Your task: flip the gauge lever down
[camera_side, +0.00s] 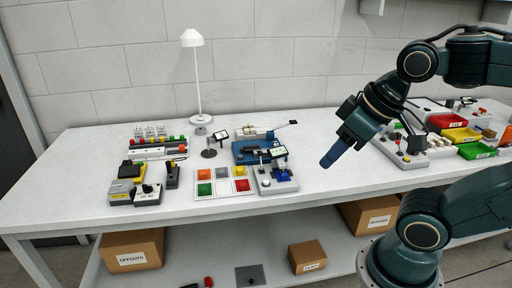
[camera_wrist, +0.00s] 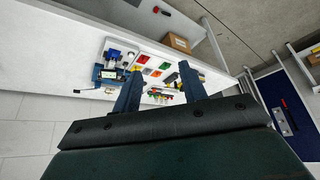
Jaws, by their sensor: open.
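A blue device (camera_side: 250,152) with a small tilted display (camera_side: 278,152) stands on the bench, left of my gripper. It also shows at upper left in the wrist view (camera_wrist: 98,72). A thin lever with a dark end (camera_side: 292,122) sticks out at its back, slanting up to the right; this looks like the gauge lever. In the wrist view its dark end (camera_wrist: 77,91) points left. My gripper (camera_side: 328,163) hangs above the bench to the right of the device, apart from it. Its two fingers (camera_wrist: 160,84) are spread with nothing between them.
A tray of coloured squares (camera_side: 222,182) sits left of the device. A white lamp (camera_side: 198,90) stands behind it. Small dark-and-yellow units (camera_side: 132,170) lie at left. Red and yellow bins (camera_side: 460,135) stand at right.

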